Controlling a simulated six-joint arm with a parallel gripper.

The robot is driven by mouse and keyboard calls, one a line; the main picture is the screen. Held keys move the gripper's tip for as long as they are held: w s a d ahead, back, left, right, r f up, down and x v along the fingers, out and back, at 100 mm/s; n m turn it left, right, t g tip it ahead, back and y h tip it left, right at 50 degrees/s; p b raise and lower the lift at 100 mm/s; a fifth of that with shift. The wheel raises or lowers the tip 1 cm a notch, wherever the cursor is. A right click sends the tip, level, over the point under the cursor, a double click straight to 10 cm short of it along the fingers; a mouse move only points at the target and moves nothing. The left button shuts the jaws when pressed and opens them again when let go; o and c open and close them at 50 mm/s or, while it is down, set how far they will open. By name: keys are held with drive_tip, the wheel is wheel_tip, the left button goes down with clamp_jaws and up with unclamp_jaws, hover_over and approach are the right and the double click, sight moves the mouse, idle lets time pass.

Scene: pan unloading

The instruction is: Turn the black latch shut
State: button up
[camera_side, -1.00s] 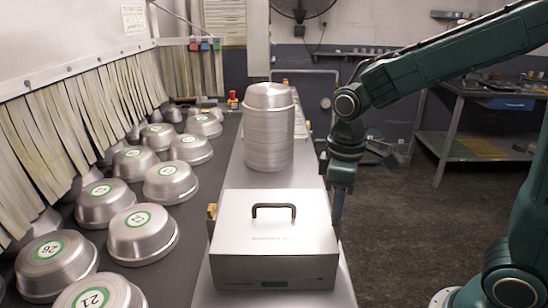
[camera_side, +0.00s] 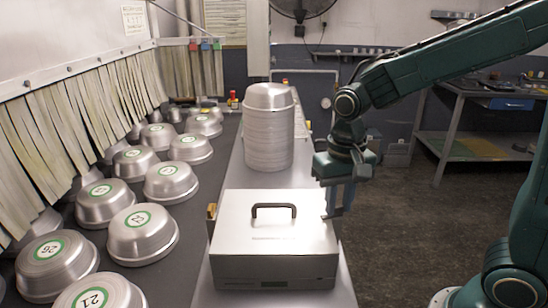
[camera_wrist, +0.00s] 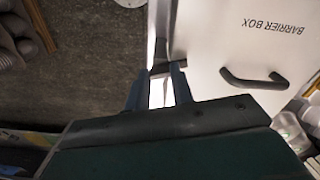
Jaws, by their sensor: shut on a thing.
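The metal barrier box (camera_side: 275,232) stands on the bench with its lid down and a dark handle (camera_side: 273,208) on top. My gripper (camera_side: 337,212) is at the box's right edge, fingers pointing down. In the wrist view my gripper (camera_wrist: 160,74) is beside the box (camera_wrist: 225,45), its two fingers slightly apart with a small dark piece, the black latch (camera_wrist: 160,69), between the tips. The gripper is shut on this latch. The fingers hide most of the latch in the side view, so its exact angle is hard to read.
A tall stack of metal pans (camera_side: 268,130) stands behind the box. Several numbered pans (camera_side: 142,232) lie on the dark belt at the left, beside a strip curtain (camera_side: 85,115). The floor (camera_side: 420,215) right of the box is open.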

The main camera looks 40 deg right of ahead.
sight(339, 207)
drive_tip(key=shift+m, duration=1.7)
drive_tip(key=o, duration=1)
drive_tip(key=shift+r, duration=0.15)
wheel_tip(339, 207, up, 14)
drive_tip(key=shift+f, duration=0.2)
drive_tip(key=shift+s, duration=0.1)
